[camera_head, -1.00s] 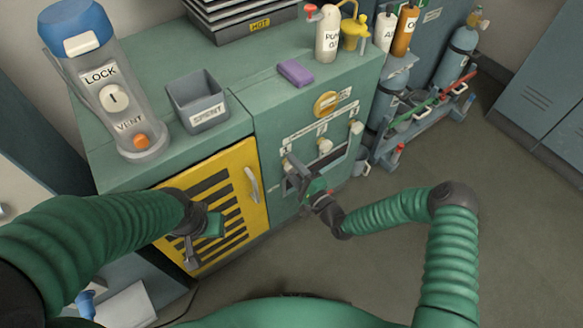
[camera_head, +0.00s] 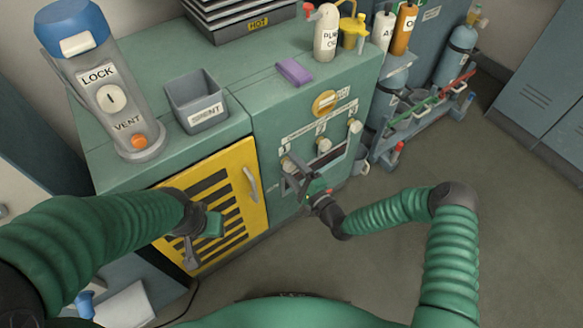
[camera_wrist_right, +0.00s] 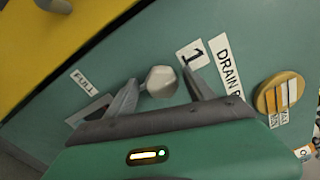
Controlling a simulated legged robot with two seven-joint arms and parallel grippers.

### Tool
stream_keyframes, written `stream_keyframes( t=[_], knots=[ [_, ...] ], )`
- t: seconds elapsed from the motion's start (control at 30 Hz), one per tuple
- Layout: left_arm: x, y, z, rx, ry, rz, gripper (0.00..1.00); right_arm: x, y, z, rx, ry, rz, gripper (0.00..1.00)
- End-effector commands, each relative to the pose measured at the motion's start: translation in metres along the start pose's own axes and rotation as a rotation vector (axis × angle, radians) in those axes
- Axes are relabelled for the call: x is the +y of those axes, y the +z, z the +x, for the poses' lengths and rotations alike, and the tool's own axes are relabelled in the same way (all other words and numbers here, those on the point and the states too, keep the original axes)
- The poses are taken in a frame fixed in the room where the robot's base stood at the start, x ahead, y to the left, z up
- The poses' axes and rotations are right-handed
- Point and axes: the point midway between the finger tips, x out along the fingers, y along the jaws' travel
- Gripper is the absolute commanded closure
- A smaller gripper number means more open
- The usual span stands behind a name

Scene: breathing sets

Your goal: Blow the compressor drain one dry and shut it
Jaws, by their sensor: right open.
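The drain one knob (camera_wrist_right: 160,82) is a pale, faceted knob on the green front panel, beside a label reading 1 and a partly covered DRAIN label (camera_wrist_right: 230,64). My right gripper (camera_wrist_right: 160,78) is open, with one finger on each side of the knob; I cannot tell whether they touch it. In the head view my right gripper (camera_head: 296,168) is at the left end of the row of knobs and partly hides this one. My left gripper (camera_head: 203,237) hangs in front of the yellow striped door; its opening is unclear.
Two more pale knobs (camera_head: 323,146) sit to the right, below a round yellow dial (camera_head: 325,102). A purple block (camera_head: 294,72), a SPENT bin (camera_head: 197,102) and a LOCK/VENT canister (camera_head: 108,85) stand on the cabinet top. The floor at right is clear.

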Motion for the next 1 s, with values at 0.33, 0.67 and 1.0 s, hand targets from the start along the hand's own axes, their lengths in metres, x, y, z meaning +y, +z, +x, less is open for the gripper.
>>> stream_keyframes(
  t=[0.33,0.67,1.0],
  knots=[
    [0.000,-0.005,-0.023,0.000,0.000,0.000,0.64,-0.003,-0.001,-0.078,0.006,0.002,0.005,0.38],
    [0.000,-0.009,-0.037,0.000,0.000,0.000,0.64,0.000,-0.001,-0.157,0.004,0.003,0.004,0.38],
    [0.000,-0.009,-0.037,0.000,0.000,0.000,0.64,0.002,-0.001,-0.168,0.002,0.002,0.003,0.38]
  ],
)
